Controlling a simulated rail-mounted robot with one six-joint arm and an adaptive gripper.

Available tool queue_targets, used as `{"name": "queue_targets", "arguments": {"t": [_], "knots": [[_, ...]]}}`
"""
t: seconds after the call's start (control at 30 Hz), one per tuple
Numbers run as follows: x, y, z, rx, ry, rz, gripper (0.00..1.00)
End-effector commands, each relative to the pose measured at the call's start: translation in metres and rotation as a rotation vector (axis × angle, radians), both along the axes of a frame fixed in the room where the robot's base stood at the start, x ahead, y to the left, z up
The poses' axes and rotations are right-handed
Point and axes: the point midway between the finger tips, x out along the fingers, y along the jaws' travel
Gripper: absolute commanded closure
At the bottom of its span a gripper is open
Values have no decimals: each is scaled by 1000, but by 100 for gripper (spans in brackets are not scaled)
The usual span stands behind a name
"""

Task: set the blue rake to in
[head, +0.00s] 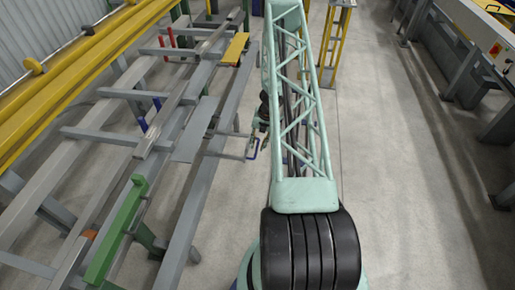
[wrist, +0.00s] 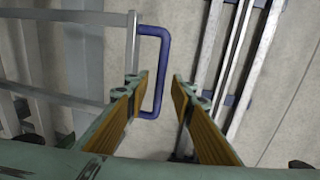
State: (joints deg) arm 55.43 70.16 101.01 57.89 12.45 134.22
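The blue handle (head: 253,149) of the rake is a U-shaped bar at the right side of the runout table, joined to pale rods reaching left into the table. In the wrist view the blue handle (wrist: 167,62) stands upright in the picture, its lower end partly hidden by the left finger. Two short blue uprights (head: 155,103) stand among the table rails. My gripper (wrist: 158,80) is open, its yellow-padded fingers apart with part of the handle showing between them. I cannot tell whether they touch it. In the head view the gripper is small and partly hidden by my arm.
Red uprights (head: 170,36) and a yellow plate (head: 236,48) are at the table's far end. A green beam (head: 116,230) is at the near end. A yellow stand (head: 335,45) is behind my arm. The floor (head: 400,170) to the right is clear.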

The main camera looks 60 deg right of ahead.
Motion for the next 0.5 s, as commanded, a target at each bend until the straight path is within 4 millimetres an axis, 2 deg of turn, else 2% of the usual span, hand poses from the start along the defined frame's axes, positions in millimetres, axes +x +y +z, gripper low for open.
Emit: {"name": "queue_targets", "arguments": {"t": [0.17,0.5], "knots": [[1,1,-8,0,0,-1,78],[2,1,-8,0,0,-1,78]]}}
